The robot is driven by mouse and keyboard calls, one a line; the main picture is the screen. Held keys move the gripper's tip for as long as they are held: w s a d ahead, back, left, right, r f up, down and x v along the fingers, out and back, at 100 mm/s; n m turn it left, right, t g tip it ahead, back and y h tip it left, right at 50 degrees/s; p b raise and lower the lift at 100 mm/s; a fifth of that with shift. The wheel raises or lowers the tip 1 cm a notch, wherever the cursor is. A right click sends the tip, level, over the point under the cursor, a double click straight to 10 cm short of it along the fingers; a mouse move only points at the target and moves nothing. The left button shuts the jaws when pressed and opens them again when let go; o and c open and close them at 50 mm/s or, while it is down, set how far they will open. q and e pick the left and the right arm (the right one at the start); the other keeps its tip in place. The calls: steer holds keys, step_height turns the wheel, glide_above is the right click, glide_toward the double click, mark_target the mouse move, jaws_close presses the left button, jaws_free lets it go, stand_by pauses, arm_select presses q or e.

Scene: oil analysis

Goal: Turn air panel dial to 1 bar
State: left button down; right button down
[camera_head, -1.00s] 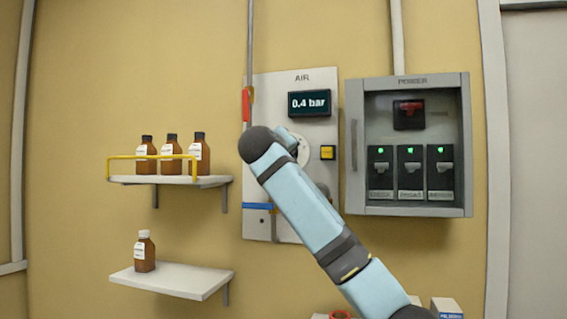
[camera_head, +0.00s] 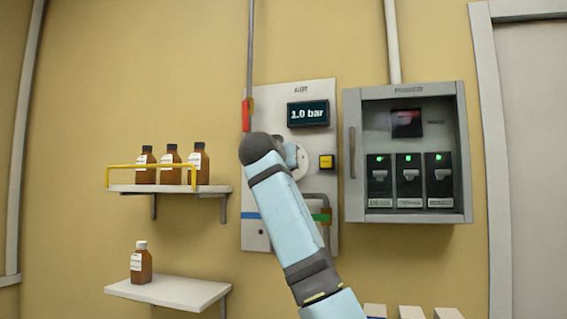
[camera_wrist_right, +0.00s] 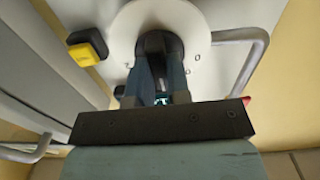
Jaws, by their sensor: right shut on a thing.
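The air panel (camera_head: 318,235) is on the wall, and its display (camera_head: 308,113) reads 1.0 bar. The round white dial plate (camera_head: 301,161) is partly hidden behind my right arm. In the right wrist view the dial plate (camera_wrist_right: 195,22) is close ahead, with a dark dial knob (camera_wrist_right: 158,40) at its middle. My right gripper (camera_wrist_right: 160,62) is shut on this knob, its two fingers on either side. In the head view my right arm covers most of the gripper. My left gripper is not in view.
A yellow button (camera_head: 326,162) sits right of the dial; it also shows in the wrist view (camera_wrist_right: 84,53). A red handle (camera_head: 246,115) is at upper left. Shelves with brown bottles (camera_head: 141,263) are at left.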

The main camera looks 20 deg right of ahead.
stand_by(0.3)
steer(key=c, duration=1.1)
jaws_free()
steer(key=b+v, duration=0.4)
steer(key=v, duration=1)
